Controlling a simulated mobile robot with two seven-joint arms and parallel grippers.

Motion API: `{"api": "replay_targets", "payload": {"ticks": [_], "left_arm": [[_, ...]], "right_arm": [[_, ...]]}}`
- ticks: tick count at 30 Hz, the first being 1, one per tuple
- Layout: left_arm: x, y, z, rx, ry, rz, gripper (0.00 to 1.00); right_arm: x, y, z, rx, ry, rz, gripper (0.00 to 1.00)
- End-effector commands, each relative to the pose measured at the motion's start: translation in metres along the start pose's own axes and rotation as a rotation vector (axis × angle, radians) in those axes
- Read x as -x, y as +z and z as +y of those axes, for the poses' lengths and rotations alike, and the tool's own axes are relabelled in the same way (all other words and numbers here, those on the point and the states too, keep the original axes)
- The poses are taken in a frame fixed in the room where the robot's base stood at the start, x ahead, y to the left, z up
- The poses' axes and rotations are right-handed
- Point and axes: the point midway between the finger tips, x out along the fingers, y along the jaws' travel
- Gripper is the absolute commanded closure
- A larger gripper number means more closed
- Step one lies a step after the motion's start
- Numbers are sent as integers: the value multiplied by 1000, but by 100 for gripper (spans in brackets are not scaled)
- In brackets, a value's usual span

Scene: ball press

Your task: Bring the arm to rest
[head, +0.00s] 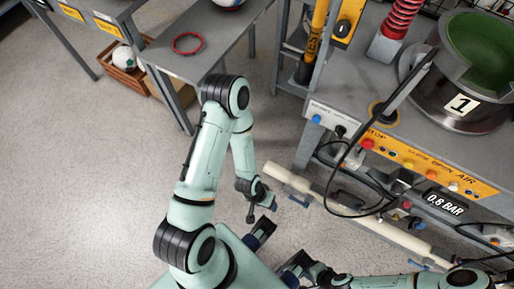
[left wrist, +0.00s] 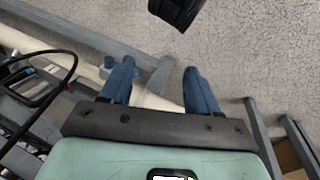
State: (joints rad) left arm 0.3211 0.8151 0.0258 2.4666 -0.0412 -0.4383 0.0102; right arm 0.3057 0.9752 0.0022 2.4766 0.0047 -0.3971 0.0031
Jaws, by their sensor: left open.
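My left arm rises from the bottom of the head view, bends at the elbow and comes down to the left gripper (head: 259,204), small and partly hidden behind its wrist. The left wrist view shows this gripper (left wrist: 160,82) with its two blue fingers apart and nothing between them. My right arm comes in low from the right. Its gripper (head: 288,262), with dark blue parts, is near the bottom middle; the picture does not show clearly whether its jaws are apart. I see nothing held in it.
The press bench (head: 396,166) with a drum marked 1 (head: 463,104) stands at the right; a pale pipe (head: 330,207) runs along its foot. A grey table (head: 205,57) with a red ring (head: 188,43) is at the top. Open floor (head: 80,190) lies left.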

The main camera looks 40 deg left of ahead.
Motion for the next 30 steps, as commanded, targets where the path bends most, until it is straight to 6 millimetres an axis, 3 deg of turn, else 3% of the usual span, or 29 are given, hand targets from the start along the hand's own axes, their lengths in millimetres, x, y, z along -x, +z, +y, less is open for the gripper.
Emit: {"api": "replay_targets", "payload": {"ticks": [1, 3, 7, 19, 30], "left_arm": [[-11, 28, -3, 10, -10, -77, 39], [-19, 53, -6, 23, -23, -147, 39], [-25, 76, -8, 32, -33, -210, 39], [-18, 76, -6, 33, -34, -212, 39], [53, 52, 25, 25, -27, -200, 39]], "right_arm": [[0, 0, 0, 0, 0, 0, 100], [0, 0, 0, 0, 0, 0, 100], [0, 0, 0, 0, 0, 0, 100], [7, 0, -2, 1, -1, 1, 100], [83, -6, -32, 9, -7, 12, 100]]}}
